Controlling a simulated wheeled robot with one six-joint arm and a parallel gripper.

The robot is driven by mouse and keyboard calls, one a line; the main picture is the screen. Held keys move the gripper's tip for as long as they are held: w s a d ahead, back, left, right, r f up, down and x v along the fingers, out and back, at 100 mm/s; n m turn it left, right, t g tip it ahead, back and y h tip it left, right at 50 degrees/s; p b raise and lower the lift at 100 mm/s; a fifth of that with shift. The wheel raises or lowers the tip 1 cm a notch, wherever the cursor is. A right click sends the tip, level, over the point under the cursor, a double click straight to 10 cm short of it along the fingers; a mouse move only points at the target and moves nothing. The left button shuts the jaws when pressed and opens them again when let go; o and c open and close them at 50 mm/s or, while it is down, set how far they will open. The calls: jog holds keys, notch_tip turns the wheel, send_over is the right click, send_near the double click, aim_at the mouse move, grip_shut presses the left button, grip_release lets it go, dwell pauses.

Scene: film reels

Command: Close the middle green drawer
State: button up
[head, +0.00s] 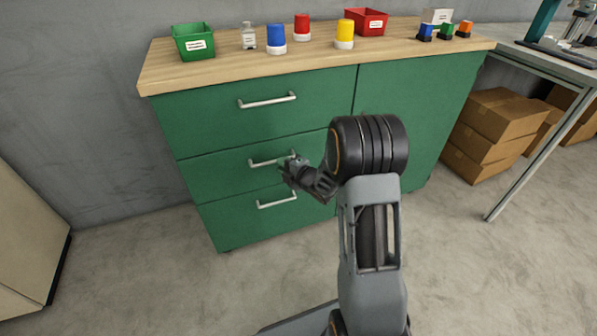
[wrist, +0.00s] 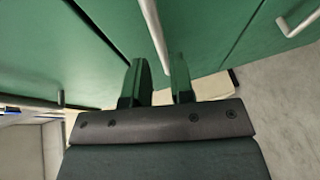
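The green cabinet has three stacked drawers on its left side, each with a silver bar handle. The middle green drawer (head: 215,172) looks nearly flush with its neighbours; a small gap cannot be ruled out. Its handle (head: 265,162) is partly covered at the right end by my gripper (head: 289,168). In the wrist view my gripper (wrist: 158,82) has its two fingers apart, close to the drawer front. A handle bar (wrist: 153,30) runs down to between the fingertips, with space visible beside it. Contact with the drawer front cannot be told.
The top drawer (head: 320,95) and bottom drawer (head: 230,225) look shut. A green cupboard door (head: 430,90) is to the right. Bins and coloured-lidded jars stand on the wooden top (head: 165,72). Cardboard boxes (head: 485,150) sit under a table at right. The floor in front is clear.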

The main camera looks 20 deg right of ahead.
jog(key=p+v, duration=0.1)
jog(key=v, duration=0.7)
jog(key=shift+s, duration=0.25)
jog(key=shift+d, duration=0.1)
notch_tip(320, 180, up, 23)
jog(key=s+d+m+g+h+p, duration=0.1)
jog(key=s+m+g+h+p, duration=0.25)
jog(key=m+h+p, duration=0.95)
jog(key=s+a+r+m+g+y+p, duration=0.3)
jog(key=s+r+m+g+p, duration=0.1)
jog(key=s+r+p, duration=0.4)
jog(key=s+a+r+m+g+y+p, duration=0.3)
jog(key=s+a+r+m+y+p, duration=0.1)
jog(key=s+r+p, duration=0.5)
jog(key=shift+r+m+g+p, duration=0.35)
jog(key=shift+r+p, duration=0.2)
jog(key=shift+p, duration=0.4)
